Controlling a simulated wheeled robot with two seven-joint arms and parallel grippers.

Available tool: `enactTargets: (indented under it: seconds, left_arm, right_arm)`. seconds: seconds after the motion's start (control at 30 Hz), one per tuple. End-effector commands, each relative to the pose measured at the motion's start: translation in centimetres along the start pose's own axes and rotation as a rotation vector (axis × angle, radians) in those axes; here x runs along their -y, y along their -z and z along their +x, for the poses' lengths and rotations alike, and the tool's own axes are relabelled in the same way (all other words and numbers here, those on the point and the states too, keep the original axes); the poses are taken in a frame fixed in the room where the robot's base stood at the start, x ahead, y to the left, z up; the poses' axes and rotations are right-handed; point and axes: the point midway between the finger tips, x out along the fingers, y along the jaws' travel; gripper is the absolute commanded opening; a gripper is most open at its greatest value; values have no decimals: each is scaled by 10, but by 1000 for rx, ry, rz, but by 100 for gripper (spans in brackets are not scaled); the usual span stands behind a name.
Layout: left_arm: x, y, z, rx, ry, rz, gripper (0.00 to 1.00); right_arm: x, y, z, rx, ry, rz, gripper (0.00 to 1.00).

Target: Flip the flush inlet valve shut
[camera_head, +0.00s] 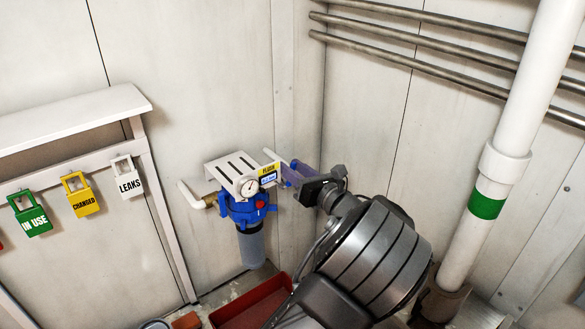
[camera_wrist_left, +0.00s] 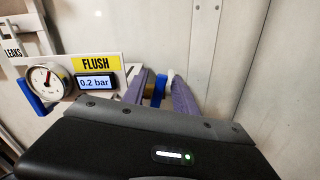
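The flush filter unit has a blue head (camera_head: 245,210), a grey bowl (camera_head: 251,246), a white bracket (camera_head: 234,168) and a yellow FLUSH label (camera_head: 268,170). It hangs on the wall; its display (camera_wrist_left: 95,82) reads 0.2 bar. My left gripper (camera_head: 293,173) is at the unit's right side. Its purple fingers (camera_wrist_left: 158,98) stand apart in the left wrist view. A blue valve handle (camera_wrist_left: 159,88) and brass fitting show between or just beyond them; contact cannot be told. Another blue part (camera_wrist_left: 36,97) sits left of the gauge (camera_wrist_left: 48,82). My right gripper is not in view.
A white pipe (camera_head: 188,195) joins the unit's left side at a brass fitting. A rack with IN USE (camera_head: 31,217), CHANGED and LEAKS tags is at left. A red tray (camera_head: 250,303) lies below. A thick white pipe (camera_head: 522,110) stands at right.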

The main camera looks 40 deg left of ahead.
Motion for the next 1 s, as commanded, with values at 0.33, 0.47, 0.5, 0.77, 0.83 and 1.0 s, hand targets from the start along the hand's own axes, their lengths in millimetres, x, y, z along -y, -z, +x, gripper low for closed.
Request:
enactTargets:
  seconds: [0.33, 0.47, 0.5, 0.77, 0.83, 1.0]
  left_arm:
    - [0, 0, 0, 0, 0, 0, 5]
    - [0, 0, 0, 0, 0, 0, 0]
    - [0, 0, 0, 0, 0, 0, 0]
    - [0, 0, 0, 0, 0, 0, 0]
    - [0, 0, 0, 0, 0, -10, 0]
    - [-6, 2, 0, -1, 1, -134, 0]
  right_arm:
    - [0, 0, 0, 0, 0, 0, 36]
    - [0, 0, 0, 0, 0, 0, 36]
    - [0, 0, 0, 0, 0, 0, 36]
    - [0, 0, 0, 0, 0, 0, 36]
    - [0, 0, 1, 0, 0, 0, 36]
    - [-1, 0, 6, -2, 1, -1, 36]
